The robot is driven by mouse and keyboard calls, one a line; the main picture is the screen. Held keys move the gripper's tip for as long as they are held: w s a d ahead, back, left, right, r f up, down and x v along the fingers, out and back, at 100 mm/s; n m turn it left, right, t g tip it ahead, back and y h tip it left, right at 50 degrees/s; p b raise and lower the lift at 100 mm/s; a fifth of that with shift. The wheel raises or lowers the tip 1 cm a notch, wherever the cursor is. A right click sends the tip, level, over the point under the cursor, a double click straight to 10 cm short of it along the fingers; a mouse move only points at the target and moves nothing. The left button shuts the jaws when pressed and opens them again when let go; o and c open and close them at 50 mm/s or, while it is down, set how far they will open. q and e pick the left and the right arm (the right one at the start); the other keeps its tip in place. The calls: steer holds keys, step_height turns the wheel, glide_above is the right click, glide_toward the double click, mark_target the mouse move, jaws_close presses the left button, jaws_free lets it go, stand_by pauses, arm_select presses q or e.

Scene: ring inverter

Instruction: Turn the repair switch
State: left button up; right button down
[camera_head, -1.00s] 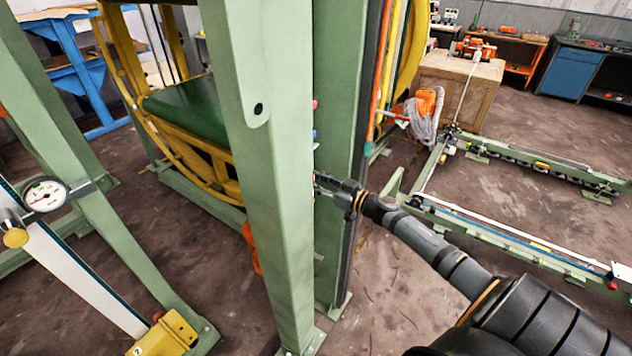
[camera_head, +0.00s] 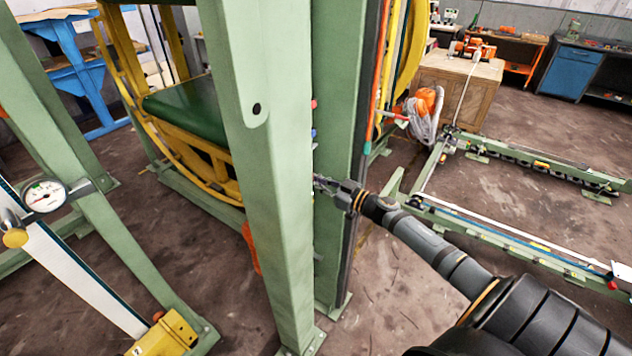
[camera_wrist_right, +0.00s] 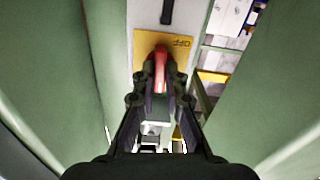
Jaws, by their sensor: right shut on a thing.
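In the right wrist view a red switch handle (camera_wrist_right: 161,68) stands in front of a yellow plate (camera_wrist_right: 181,43) with dark lettering that looks like "OFF" upside down. My right gripper (camera_wrist_right: 161,84) is shut on the red handle, with a finger on each side of it. In the head view my right gripper (camera_head: 326,186) reaches in from the right to the gap between two green posts. The near green post (camera_head: 262,150) hides the switch there. My left gripper is not in view.
Green posts (camera_wrist_right: 55,75) stand close on both sides of my right gripper. A dial gauge (camera_head: 44,195) is on the left frame. A wooden crate (camera_head: 455,95) and low green rails (camera_head: 530,165) lie to the right. Bare floor shows between.

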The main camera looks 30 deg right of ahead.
steer(key=n+b, duration=0.1)
steer(key=n, duration=0.4)
steer(key=n+b, duration=0.2)
steer(key=n, duration=0.4)
steer(key=n+b, duration=0.1)
steer(key=n, duration=0.4)
steer(key=shift+s+a+f, duration=0.1)
steer(key=shift+a+f, duration=0.1)
steer(key=shift+f, duration=0.05)
steer(key=shift+n+b, duration=0.3)
steer(key=shift+n, duration=0.1)
steer(key=c, duration=1.4)
jaws_free()
